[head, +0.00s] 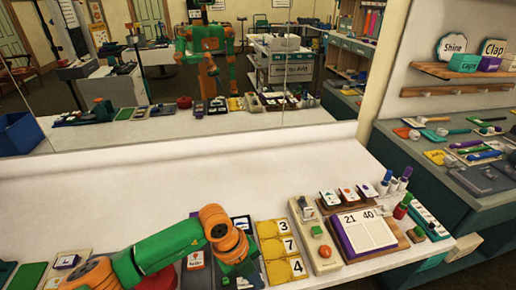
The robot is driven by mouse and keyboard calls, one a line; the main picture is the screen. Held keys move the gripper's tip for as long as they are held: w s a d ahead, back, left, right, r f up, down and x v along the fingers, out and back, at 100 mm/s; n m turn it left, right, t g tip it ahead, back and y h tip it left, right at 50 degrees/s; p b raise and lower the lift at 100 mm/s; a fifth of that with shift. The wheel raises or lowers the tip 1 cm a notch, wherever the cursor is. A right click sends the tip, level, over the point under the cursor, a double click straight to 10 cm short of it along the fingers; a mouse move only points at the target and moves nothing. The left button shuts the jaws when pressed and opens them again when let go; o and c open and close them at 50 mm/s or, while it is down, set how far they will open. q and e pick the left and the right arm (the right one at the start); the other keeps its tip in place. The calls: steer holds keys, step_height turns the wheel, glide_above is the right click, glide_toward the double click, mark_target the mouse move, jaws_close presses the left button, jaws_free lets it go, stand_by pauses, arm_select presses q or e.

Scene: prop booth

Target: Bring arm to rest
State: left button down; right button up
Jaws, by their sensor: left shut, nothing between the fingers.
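My left arm, green and orange, comes in from the lower left and bends at an orange joint over the white counter (130,195). My left gripper (240,276) points down at the front of the counter, just left of the yellow number cards (278,250). It is shut with nothing held. The arm and gripper partly cover a dark card and a red-and-white card (195,262) beside it. A red dome (158,280) shows at the bottom edge, partly hidden by the arm. My right gripper is not in view.
Right of the yellow cards stand a beige switch box (315,238), a score board (362,232) reading 21 and 40, and several markers (395,182). A green pad (27,276) lies at left. A mirror (200,60) backs the counter. The counter's back strip is clear.

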arm_select(q)
steer(key=s+d+r+m+h, duration=0.1)
steer(key=s+d+r+h, duration=0.3)
steer(key=d+r+h, duration=0.8)
steer(key=w+a+r+n+t+h, duration=0.25)
steer(key=w+r+n+t, duration=0.45)
steer(key=r+n+t, duration=0.6)
steer(key=w+a+f+n+t+y, duration=0.3)
steer(key=w+a+n+t+y, duration=0.1)
steer(key=a+n+t+y, duration=0.35)
steer(key=a+f+n+g+y, duration=0.4)
steer(key=a+f+n+y, duration=0.3)
steer(key=a+f+y, duration=0.4)
steer(key=s+a+f+g, duration=0.2)
steer(key=s+f+g, duration=0.4)
steer(key=s+f, duration=0.3)
steer(key=s+a+f+g, duration=0.3)
steer(key=s+f+g, duration=0.45)
steer(key=s, duration=0.45)
step_height(320, 180, down, 17)
steer(key=s, duration=0.2)
steer(key=s+a+f+g, duration=0.1)
steer(key=s+f, duration=0.8)
steer(key=s, duration=0.3)
steer(key=shift+a+f, duration=0.25)
steer(key=shift+a, duration=0.1)
